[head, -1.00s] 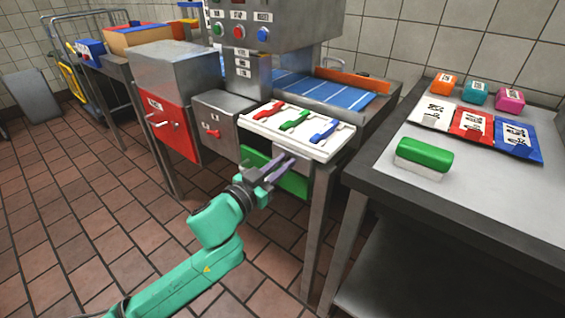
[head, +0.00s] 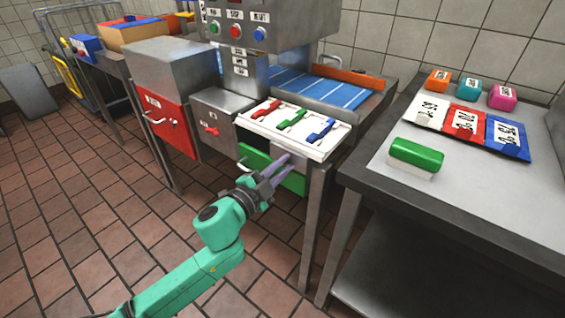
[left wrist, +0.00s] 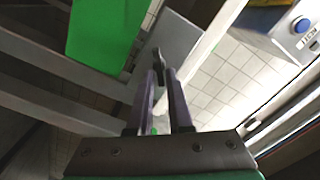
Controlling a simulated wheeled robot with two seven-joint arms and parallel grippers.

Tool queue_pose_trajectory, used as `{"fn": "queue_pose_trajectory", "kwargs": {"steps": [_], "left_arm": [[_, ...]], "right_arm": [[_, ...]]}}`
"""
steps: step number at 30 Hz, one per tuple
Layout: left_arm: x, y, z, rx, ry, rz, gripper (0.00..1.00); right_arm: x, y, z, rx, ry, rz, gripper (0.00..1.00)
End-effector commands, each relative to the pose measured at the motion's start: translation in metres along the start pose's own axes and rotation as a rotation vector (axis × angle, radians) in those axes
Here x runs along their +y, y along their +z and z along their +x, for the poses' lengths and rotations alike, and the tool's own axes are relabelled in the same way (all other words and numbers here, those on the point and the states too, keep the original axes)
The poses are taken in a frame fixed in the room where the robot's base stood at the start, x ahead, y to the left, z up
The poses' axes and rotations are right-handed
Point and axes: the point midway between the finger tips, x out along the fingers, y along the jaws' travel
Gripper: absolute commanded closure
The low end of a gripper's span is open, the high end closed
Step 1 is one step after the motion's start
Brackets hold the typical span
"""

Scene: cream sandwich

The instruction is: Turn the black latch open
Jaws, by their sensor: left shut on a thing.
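My left gripper (head: 284,164) is in front of the green panel (head: 256,160) below the white tray. Its two purple fingers point at the panel and hide part of it. In the left wrist view, the gripper (left wrist: 162,72) is shut on a small dark piece, which looks like the black latch (left wrist: 157,57), at its fingertips. The green panel (left wrist: 105,35) is to the left there. The latch cannot be made out in the head view, and its exact angle is unclear. My right gripper is not in view.
The white tray (head: 272,139) with red, green and blue handles sits just above the gripper. A metal table (head: 390,190) stands at right, bearing a green-topped block (head: 416,153) and colored packets. A red-fronted box (head: 170,128) is at left. Tiled floor is clear around my arm.

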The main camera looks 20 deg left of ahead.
Motion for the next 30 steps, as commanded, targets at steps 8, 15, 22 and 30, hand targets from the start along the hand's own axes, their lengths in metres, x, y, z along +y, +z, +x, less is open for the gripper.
{"fn": "queue_pose_trajectory", "kwargs": {"steps": [8,15,22,30], "left_arm": [[0.0046,0.0011,-0.0001,-0.001,0.003,0.257,1.00],[0.0072,0.0025,-0.0001,-0.002,0.004,0.442,1.00],[0.0084,0.0031,-0.0001,-0.001,0.004,0.556,1.00],[0.0089,0.0033,-0.0001,-0.001,0.004,0.606,1.00]], "right_arm": [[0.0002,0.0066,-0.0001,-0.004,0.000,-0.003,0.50],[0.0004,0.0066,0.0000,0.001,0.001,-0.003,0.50],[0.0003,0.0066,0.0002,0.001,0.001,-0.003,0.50],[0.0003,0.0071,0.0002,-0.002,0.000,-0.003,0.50]]}}
